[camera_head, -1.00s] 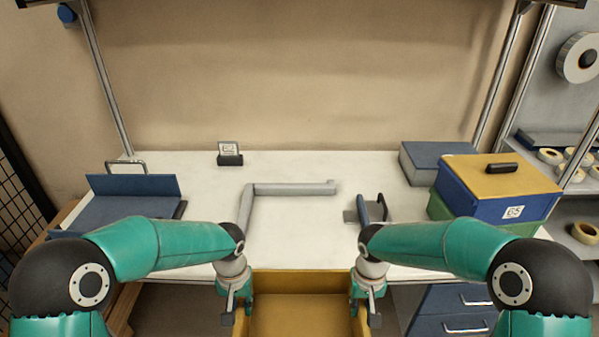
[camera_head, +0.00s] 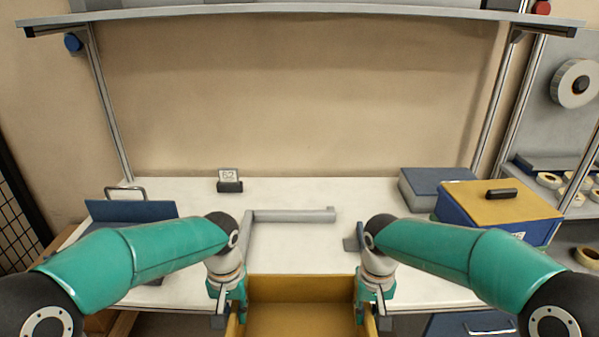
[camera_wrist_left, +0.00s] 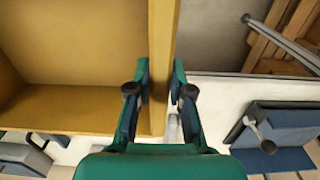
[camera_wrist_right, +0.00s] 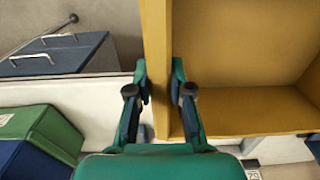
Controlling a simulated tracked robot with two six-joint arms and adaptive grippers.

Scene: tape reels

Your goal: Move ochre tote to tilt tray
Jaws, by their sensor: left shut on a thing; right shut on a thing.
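The ochre tote (camera_head: 300,287) is held at the table's front edge, its far rim overlapping the white tabletop; its lower part is out of the head view. My left gripper (camera_wrist_left: 159,92) is shut on the tote's left wall, one finger inside and one outside. My right gripper (camera_wrist_right: 159,92) is shut on the right wall in the same way. Both grippers also show in the head view, the left (camera_head: 230,303) and the right (camera_head: 371,303). A blue tray-like piece with an upright panel (camera_head: 130,210) stands at the table's left; I cannot tell surely whether it is the tilt tray.
A grey L-shaped bar (camera_head: 290,215) lies mid-table, behind the tote. A small label stand (camera_head: 229,186) is at the back. A blue box with an ochre lid (camera_head: 500,208) and a grey-blue box (camera_head: 432,185) stand at the right. The white tabletop (camera_head: 340,190) has bare room at the back centre.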

